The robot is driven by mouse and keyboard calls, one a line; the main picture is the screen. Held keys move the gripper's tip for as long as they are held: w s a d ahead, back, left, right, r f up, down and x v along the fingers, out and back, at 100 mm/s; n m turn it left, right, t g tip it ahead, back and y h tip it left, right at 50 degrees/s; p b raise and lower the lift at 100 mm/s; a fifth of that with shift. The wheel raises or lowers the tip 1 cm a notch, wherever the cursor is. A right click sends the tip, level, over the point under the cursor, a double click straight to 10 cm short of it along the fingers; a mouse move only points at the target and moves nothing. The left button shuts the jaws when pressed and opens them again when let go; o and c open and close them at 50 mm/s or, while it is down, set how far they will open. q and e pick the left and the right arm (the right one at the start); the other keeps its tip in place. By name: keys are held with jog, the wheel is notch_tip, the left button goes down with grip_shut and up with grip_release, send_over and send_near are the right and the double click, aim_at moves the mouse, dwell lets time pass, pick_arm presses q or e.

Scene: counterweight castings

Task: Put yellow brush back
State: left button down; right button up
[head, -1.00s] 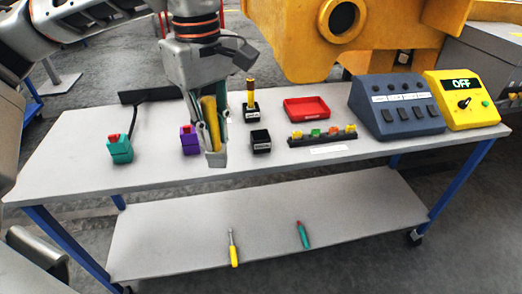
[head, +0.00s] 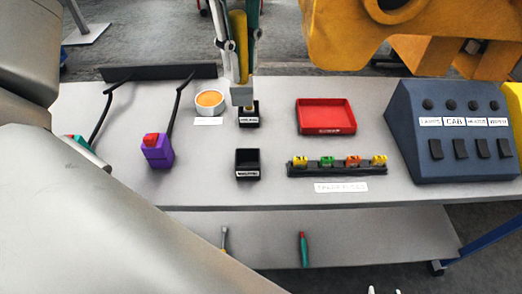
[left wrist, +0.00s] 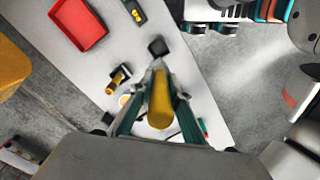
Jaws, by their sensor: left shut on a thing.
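My left gripper (head: 242,92) is shut on the yellow brush (head: 239,38). The brush's yellow handle also shows between the fingers in the left wrist view (left wrist: 160,100). The gripper hangs over the far part of the table and partly covers a black holder (head: 249,121). A golden-handled thing (left wrist: 117,81) stands in that holder in the left wrist view. A second black holder (head: 248,165), nearer the front edge, looks empty. It also shows in the left wrist view (left wrist: 158,47). The lower end of the held brush is hidden by the fingers. My right gripper is not seen.
A white cup with an orange top (head: 210,100) stands left of the far holder. A red tray (head: 326,116), a strip with coloured pieces (head: 337,165) and a blue switch box (head: 450,130) are to the right. A purple block (head: 157,152) stands left.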

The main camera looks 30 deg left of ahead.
pick_arm(q)
jog(key=shift+w+f, duration=0.15)
jog(key=shift+f+b, duration=1.2)
jog(key=shift+f, duration=8.65)
jog(key=shift+f, duration=0.1)
jog(key=c, duration=1.9)
grip_release()
